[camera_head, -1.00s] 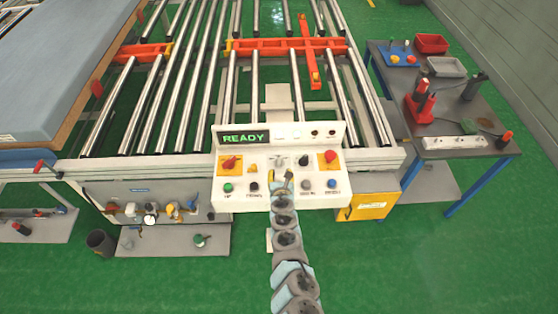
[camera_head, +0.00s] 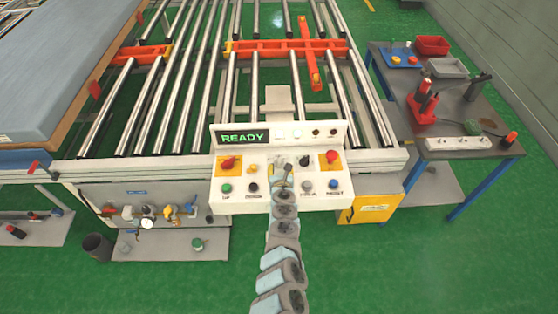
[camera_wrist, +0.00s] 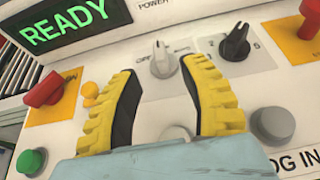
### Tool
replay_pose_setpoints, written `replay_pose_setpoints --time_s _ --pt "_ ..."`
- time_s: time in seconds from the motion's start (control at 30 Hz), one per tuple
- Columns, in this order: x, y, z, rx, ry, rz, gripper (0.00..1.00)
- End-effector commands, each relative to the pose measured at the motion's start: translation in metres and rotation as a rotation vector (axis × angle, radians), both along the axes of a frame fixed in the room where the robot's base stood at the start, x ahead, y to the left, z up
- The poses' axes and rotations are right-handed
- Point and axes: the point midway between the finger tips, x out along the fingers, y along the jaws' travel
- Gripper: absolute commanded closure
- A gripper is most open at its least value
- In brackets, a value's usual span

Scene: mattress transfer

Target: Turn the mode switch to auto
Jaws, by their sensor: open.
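A light grey rotary switch (camera_wrist: 163,62) sits on the white control panel (camera_wrist: 290,12), with partly hidden lettering starting "OFF" beside it. It is probably the mode switch; its full label is not readable. A black pointer knob (camera_wrist: 237,44) is just right of it. My gripper (camera_wrist: 160,78) has yellow ribbed fingers, spread apart and empty. They point at the grey switch from below, with the switch showing between and just beyond the tips. I cannot tell whether they touch it. In the head view my gripper (camera_head: 286,174) is over the panel's middle.
Red switches on yellow plates flank the panel: left (camera_wrist: 45,90) and right (camera_wrist: 308,28). A green button (camera_wrist: 31,161) and grey button (camera_wrist: 273,125) are nearby. The display (camera_head: 243,137) reads READY. A roller conveyor (camera_head: 232,85) lies behind; a tool table (camera_head: 470,150) stands right.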

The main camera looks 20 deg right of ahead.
Motion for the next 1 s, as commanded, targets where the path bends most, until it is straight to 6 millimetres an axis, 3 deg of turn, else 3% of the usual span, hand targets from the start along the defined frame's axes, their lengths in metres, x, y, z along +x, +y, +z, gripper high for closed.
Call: replay_pose_setpoints --time_s 1.0 --pt "0.051 -0.017 -0.025 0.003 -0.002 -0.002 0.56"
